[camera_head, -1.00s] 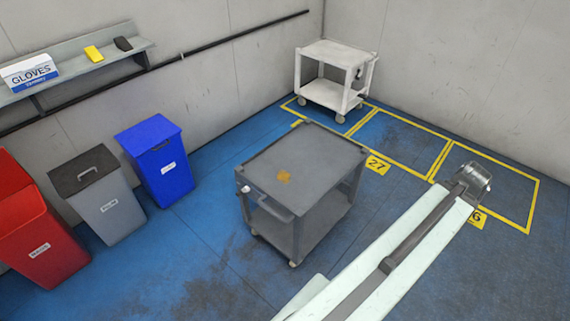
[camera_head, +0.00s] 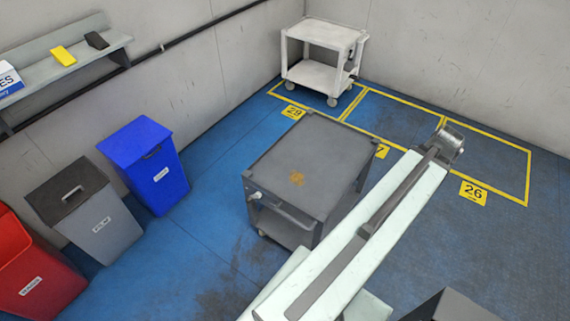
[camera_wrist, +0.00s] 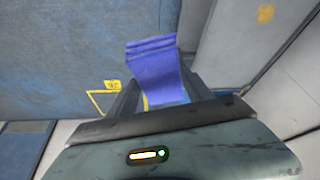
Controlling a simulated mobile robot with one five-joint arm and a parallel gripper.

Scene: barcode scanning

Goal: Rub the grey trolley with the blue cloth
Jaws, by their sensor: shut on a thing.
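The grey trolley (camera_head: 325,155) stands in the middle of the head view, with an orange-brown stain (camera_head: 297,178) on its top. Its top, with the stain, also shows at the upper right of the wrist view (camera_wrist: 235,50). My gripper (camera_wrist: 160,92) is shut on the blue cloth (camera_wrist: 152,66), which sticks out beyond the fingers. The cloth appears apart from the stain, which lies to its right in the wrist view. In the head view my arm passes to the right of the trolley, and the cloth and fingers are hidden there.
A white trolley (camera_head: 318,75) stands by the back wall. Blue (camera_head: 150,165), grey (camera_head: 88,208) and red (camera_head: 30,270) bins line the left. A wall shelf (camera_head: 60,70) holds a yellow item and a dark item.

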